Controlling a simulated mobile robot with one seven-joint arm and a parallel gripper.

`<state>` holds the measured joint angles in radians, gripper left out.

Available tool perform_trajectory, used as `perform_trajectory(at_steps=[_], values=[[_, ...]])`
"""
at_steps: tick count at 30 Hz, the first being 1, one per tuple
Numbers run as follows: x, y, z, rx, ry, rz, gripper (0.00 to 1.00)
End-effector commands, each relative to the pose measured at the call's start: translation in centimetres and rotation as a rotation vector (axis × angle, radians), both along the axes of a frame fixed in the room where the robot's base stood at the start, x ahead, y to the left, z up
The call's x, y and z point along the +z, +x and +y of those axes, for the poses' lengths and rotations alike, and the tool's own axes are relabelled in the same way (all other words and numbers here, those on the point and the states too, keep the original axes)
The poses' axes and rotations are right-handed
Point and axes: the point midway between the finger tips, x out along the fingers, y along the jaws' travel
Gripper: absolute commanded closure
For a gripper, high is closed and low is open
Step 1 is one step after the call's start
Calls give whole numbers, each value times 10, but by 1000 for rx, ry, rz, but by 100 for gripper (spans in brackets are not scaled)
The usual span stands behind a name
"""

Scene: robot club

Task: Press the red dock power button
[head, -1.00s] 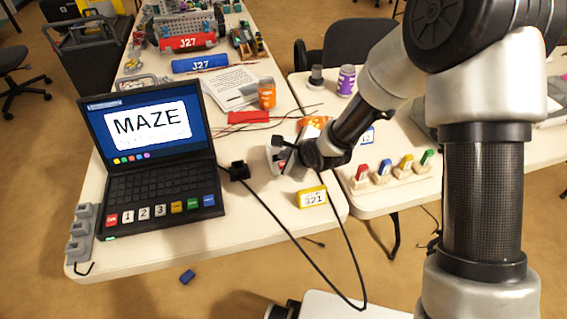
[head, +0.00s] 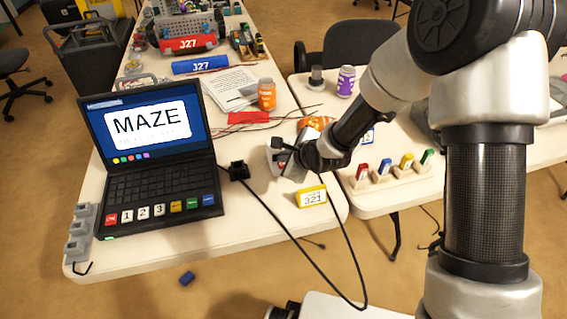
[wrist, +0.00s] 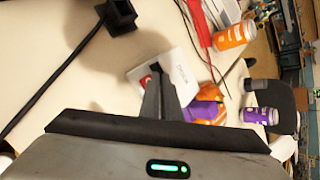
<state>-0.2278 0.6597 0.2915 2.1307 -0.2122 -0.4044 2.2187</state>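A small white dock (wrist: 177,70) with dark lettering on one face stands on the table in the wrist view. A red patch, likely the red power button (wrist: 146,82), shows at its left side, partly hidden by my fingers. The dock (head: 272,164) is mostly hidden behind my gripper in the head view. My gripper (wrist: 156,80) has its dark fingers together, nothing visible between them. Its tips are right at the dock beside the red patch; I cannot tell whether they touch it. My gripper (head: 283,150) also shows at the dock in the head view.
An open laptop (head: 150,150) stands left of the dock. A black block with a cable (head: 238,171) lies between them. A yellow timer (head: 311,197) sits in front. Table is clear at front.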

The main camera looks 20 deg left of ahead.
Motion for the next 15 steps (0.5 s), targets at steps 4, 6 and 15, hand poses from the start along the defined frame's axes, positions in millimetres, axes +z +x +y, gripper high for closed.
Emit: perform_trajectory(at_steps=[4,6,15], values=[[-13,-3,-5,-7,-11,20,100],[-14,-3,-5,-7,-11,20,100],[-18,-2,-6,-8,-11,20,100]])
